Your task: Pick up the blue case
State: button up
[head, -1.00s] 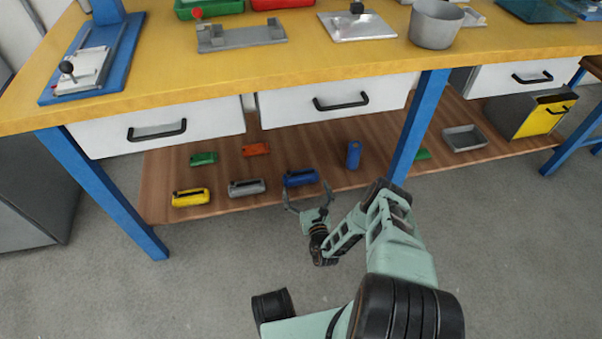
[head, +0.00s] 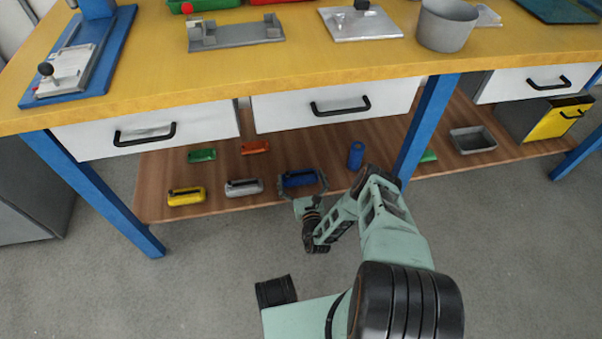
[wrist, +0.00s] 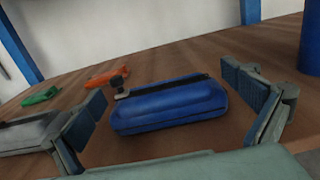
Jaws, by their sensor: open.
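The blue case (head: 298,179) lies on the wooden lower shelf, near its front edge, below the right-hand drawer of the near bench section. In the wrist view the blue case (wrist: 168,106) shows a dark strip along its top and lies between my fingers. My gripper (head: 301,186) is open around the case in the head view, with one finger to each side. In the wrist view my gripper (wrist: 172,112) has its left finger near the case's left end and its right finger a little off the right end. Touch cannot be told.
A grey case (head: 244,187) lies just left of my gripper, with a yellow case (head: 187,196) beyond it. Green (head: 202,155) and orange (head: 255,147) cases lie behind. A blue cylinder (head: 355,155) stands to the right. Drawers (head: 335,106) and a blue leg (head: 425,135) bound the space.

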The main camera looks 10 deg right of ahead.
jog(key=shift+w, duration=0.2)
jog(key=shift+c, duration=0.4)
jog(key=c, duration=1.2)
jog(key=shift+o, duration=0.2)
jog(key=shift+r, duration=0.15)
